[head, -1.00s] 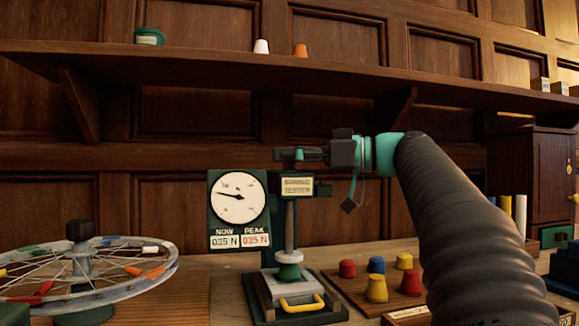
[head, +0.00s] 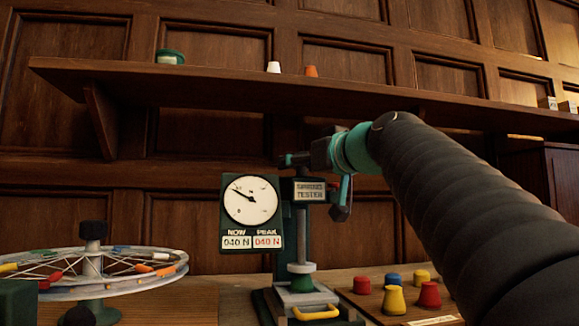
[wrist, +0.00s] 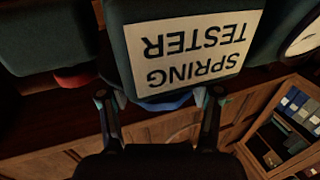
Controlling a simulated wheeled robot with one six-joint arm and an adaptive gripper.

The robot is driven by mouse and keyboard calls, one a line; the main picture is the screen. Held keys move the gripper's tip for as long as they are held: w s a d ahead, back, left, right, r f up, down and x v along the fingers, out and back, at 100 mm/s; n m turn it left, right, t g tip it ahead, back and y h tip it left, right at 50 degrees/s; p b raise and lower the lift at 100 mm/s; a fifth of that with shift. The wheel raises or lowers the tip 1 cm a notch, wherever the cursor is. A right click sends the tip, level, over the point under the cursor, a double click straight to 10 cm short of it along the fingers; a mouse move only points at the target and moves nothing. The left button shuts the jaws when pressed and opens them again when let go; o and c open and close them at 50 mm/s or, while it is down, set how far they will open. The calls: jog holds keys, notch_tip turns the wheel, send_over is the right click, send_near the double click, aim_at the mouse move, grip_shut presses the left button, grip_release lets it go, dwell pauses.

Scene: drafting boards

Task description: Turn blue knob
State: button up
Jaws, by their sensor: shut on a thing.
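The spring tester (head: 309,190) stands on the bench, with its label plate upside down in the wrist view (wrist: 190,50). The blue knob (wrist: 165,103) shows as a strip under that label, between my fingertips. My gripper (head: 290,160) reaches in from the right at the top of the tester and also shows in the wrist view (wrist: 160,98). It is shut on the blue knob. The knob is hidden in the head view. The dial (head: 251,201) reads 040 N for both NOW and PEAK. A green-based spring seat (head: 301,283) is below.
A spoked wheel on a stand (head: 92,268) is at left. A board with several coloured pegs (head: 360,303) is at right. A long shelf (head: 230,92) with small items runs above the tester. A red part (wrist: 78,80) shows left in the wrist view.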

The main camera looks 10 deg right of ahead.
jog(key=shift+m+h, duration=0.4)
jog(key=shift+h, duration=0.2)
jog(key=o, duration=1.1)
jog(key=shift+o, duration=0.2)
jog(key=v, duration=0.7)
jog(key=shift+s, duration=0.25)
jog(key=shift+f, duration=0.1)
